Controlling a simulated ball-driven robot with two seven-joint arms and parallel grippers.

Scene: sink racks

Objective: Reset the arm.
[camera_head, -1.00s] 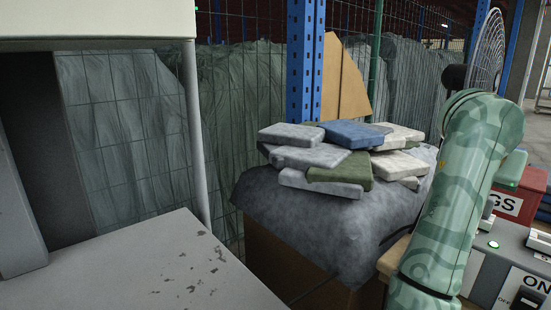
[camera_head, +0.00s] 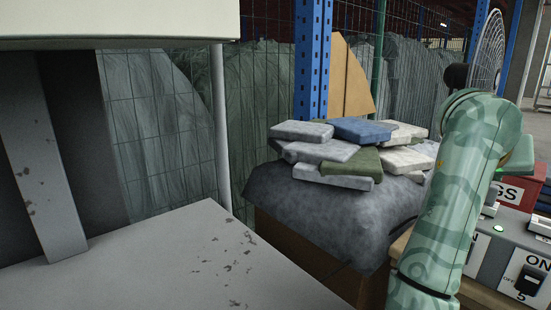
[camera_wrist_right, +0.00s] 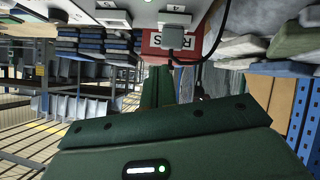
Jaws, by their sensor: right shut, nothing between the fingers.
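My right arm (camera_head: 447,200), patterned in green, rises along the right side of the head view. Part of my right gripper (camera_head: 518,158) shows behind the forearm, mostly hidden; its fingertips cannot be made out there. The gripper is shut and empty. In the right wrist view, the dark green housing (camera_wrist_right: 165,145) with a small lit indicator fills the lower middle, and the surroundings appear upside down. My left gripper is not in view.
Folded cloths (camera_head: 345,150) lie piled on a grey-covered box (camera_head: 330,215), left of my right arm. A red box (camera_head: 512,190) and a switch panel (camera_head: 515,262) stand at right. A worn grey surface (camera_head: 190,265) fills the lower left. A blue post (camera_head: 312,60) stands behind.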

